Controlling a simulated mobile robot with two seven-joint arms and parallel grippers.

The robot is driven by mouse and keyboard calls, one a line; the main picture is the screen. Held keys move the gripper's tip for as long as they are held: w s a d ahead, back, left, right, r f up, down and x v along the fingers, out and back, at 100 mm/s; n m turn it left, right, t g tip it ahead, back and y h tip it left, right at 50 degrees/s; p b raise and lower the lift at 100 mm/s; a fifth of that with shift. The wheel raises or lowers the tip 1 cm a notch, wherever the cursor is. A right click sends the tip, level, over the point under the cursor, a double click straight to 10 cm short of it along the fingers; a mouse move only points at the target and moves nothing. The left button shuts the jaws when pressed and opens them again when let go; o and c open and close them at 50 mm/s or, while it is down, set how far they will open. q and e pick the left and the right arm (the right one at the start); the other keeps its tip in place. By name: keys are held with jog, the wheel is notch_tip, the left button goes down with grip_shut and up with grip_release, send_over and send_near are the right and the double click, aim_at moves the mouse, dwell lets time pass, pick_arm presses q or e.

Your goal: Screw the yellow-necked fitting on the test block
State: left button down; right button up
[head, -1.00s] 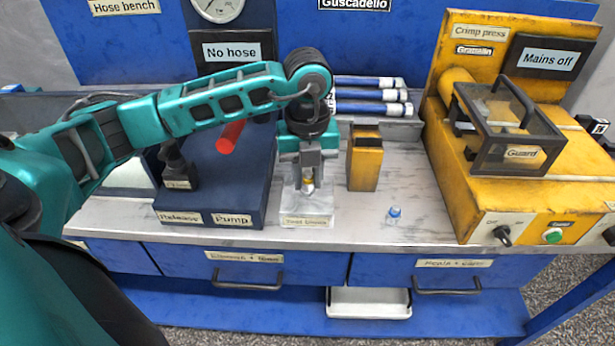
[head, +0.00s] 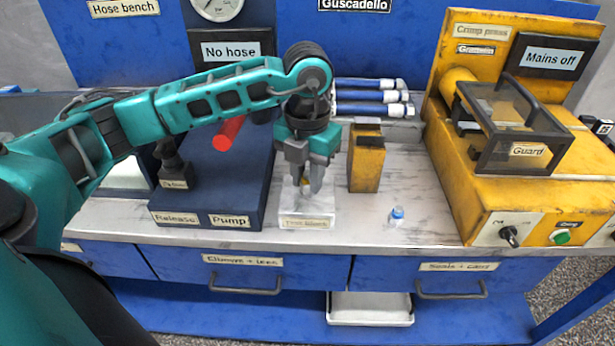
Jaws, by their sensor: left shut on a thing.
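The test block (head: 305,219) is a pale, labelled block near the front edge of the bench, just right of the pump. My left gripper (head: 308,188) points straight down over it, its fingers closed around the yellow-necked fitting (head: 306,182). Only a small yellow patch of the fitting shows between the fingers. The fitting is at the top of the block; whether its thread is engaged is hidden. My right gripper does not show.
The dark blue pump (head: 212,185) with a red handle (head: 228,133) stands to the left. A yellow holder (head: 367,160) stands close on the right, with a small blue-capped item (head: 397,214) in front. The yellow crimp press (head: 500,195) fills the right side.

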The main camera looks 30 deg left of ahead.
pick_arm(q)
jog(key=m+b, duration=0.1)
jog(key=m, duration=0.2)
jog(key=shift+f, duration=0.1)
jog(key=shift+m, duration=0.3)
jog(key=shift+m+b, duration=0.3)
jog(key=shift+m, duration=0.3)
jog(key=c, duration=1.1)
grip_release()
jog(key=shift+r+p, duration=1.25)
jog(key=shift+r, duration=0.65)
